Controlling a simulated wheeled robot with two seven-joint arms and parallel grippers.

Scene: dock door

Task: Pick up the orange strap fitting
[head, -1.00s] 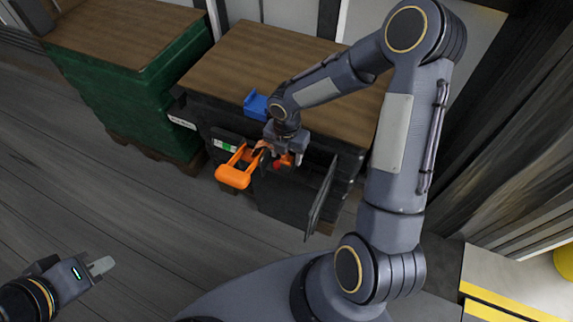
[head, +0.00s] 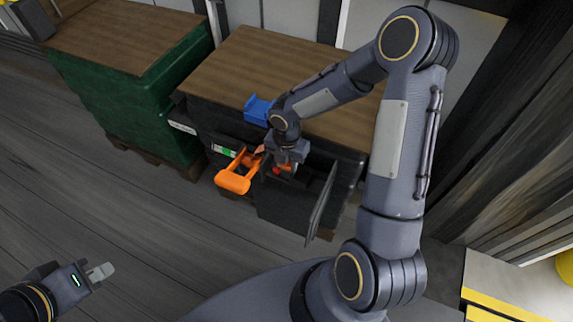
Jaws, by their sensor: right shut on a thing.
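My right gripper (head: 284,166) points down into an open, dark compartment in the front of a dark crate. It is shut on a small orange piece, taken to be the orange strap fitting (head: 288,167), which the fingers mostly hide. A small red spot shows beside the fingertips. A larger orange U-shaped piece (head: 232,183) sticks out from the crate's front, left of this gripper. My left gripper (head: 103,271) is far from the crate, over the floor at the lower left.
The crate has a brown wooden top (head: 250,60) with a blue holder (head: 258,109) on its front edge. A dark flap (head: 322,207) stands open right of the compartment. A green crate (head: 135,110) stands on a pallet at the left. The grey floor in front is clear.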

